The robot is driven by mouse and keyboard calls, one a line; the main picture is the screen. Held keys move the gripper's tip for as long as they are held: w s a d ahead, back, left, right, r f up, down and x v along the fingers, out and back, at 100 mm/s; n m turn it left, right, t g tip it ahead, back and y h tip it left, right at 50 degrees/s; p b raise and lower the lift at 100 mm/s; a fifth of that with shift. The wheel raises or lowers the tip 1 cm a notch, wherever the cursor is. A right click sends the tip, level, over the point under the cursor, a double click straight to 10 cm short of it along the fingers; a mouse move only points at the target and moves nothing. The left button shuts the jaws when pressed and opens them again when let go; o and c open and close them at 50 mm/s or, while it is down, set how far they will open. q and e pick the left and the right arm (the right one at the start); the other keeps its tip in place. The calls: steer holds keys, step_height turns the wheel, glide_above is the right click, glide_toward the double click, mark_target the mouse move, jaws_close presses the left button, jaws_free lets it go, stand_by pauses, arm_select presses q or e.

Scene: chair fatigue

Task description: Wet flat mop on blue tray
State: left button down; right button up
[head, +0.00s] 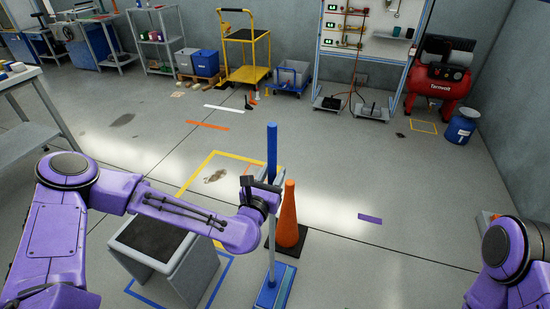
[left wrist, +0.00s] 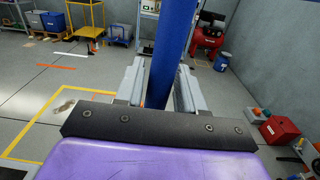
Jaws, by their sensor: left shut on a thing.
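The flat mop (head: 272,150) stands nearly upright, with a blue grip at the top and a thin pale pole below. The left wrist view shows the blue handle (left wrist: 174,45) rising between my two grey fingers (left wrist: 158,85). The pole runs down to the blue tray (head: 284,291) at the bottom of the head view. I cannot clearly tell the mop's head from the tray, or whether they touch. My right gripper is out of view.
An orange cone (head: 288,222) on a black base stands close right of the mop. A grey step stool (head: 190,268) is to its left, under my left arm. Yellow tape (head: 205,165) marks the floor. The floor right of the cone is mostly clear.

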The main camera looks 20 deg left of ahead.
arm_select(q)
steer(key=shift+w+d+r, duration=0.1)
steer(key=shift+w+r, duration=0.85)
steer(key=shift+w, duration=0.15)
step_height(320, 180, down, 7)
steer(key=b, duration=0.4)
steer(key=shift+f, duration=0.2)
steer(key=shift+f+b, duration=0.75)
steer(key=shift+b, duration=0.15)
stand_by(0.3)
steer(key=shift+s+f+b, duration=0.2)
steer(key=shift+f+b, duration=0.25)
stand_by(1.5)
steer(key=shift+r, duration=0.1)
steer(key=r+p, duration=0.5)
steer(key=r, duration=0.4)
steer(key=r+p, duration=0.6)
steer(key=r, duration=0.3)
steer(key=shift+w+r, duration=0.2)
steer(key=shift+r, duration=0.05)
stand_by(0.7)
